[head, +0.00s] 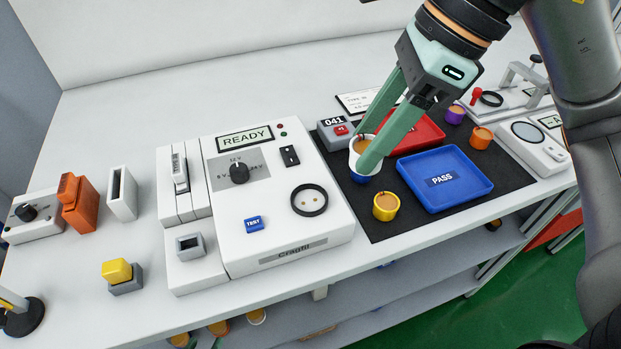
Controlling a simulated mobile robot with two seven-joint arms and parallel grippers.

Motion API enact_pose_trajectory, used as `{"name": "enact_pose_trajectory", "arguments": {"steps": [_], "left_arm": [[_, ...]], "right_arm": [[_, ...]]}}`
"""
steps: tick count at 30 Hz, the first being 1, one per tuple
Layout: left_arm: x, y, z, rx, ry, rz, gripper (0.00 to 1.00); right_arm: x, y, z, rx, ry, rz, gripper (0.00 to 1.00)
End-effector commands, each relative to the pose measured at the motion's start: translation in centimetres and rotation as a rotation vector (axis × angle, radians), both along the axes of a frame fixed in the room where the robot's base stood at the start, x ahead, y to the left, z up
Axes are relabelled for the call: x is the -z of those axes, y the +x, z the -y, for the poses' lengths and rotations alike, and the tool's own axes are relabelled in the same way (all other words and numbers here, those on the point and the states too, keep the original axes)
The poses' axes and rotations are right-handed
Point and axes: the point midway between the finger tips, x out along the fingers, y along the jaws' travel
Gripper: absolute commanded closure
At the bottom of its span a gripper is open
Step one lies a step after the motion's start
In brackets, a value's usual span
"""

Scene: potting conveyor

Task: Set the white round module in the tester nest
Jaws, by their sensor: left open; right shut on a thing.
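The white round module (354,160) is a small cup-like piece with a brown inside. My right gripper (366,149), green and reaching in from the upper right, is shut on it above the dark mat. One finger covers part of the module. The tester (285,234) is a white box with a READY display. Its nest (309,200) is a black ring with two small gold contacts, empty, to the lower left of the held module. My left gripper is not in view.
A blue round module (361,178) shows just below the held one, and a yellow one (385,207) stands nearby. The blue PASS tray (445,180) and red tray (428,133) lie on the mat (390,230). A small box reading 041 (334,133) stands behind the tester's right side.

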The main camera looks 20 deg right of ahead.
Motion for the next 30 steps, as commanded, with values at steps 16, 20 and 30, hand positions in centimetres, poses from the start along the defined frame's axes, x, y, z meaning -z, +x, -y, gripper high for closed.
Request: {"name": "enact_pose_trajectory", "arguments": {"steps": [16, 20, 30], "left_arm": [[0.5, 0.1, -0.2, -0.002, 0.002, 0.007, 0.45], [0.7, 0.2, -0.2, -0.003, 0.003, 0.008, 0.45], [0.9, 0.0, -0.3, -0.004, 0.004, 0.004, 0.45]], "right_arm": [[6.2, 3.9, -5.0, 0.001, 0.001, -0.001, 1.00], [7.9, 4.1, -5.4, 0.001, 0.000, -0.004, 1.00], [9.8, 4.2, -5.4, 0.001, 0.001, 0.001, 1.00]]}}
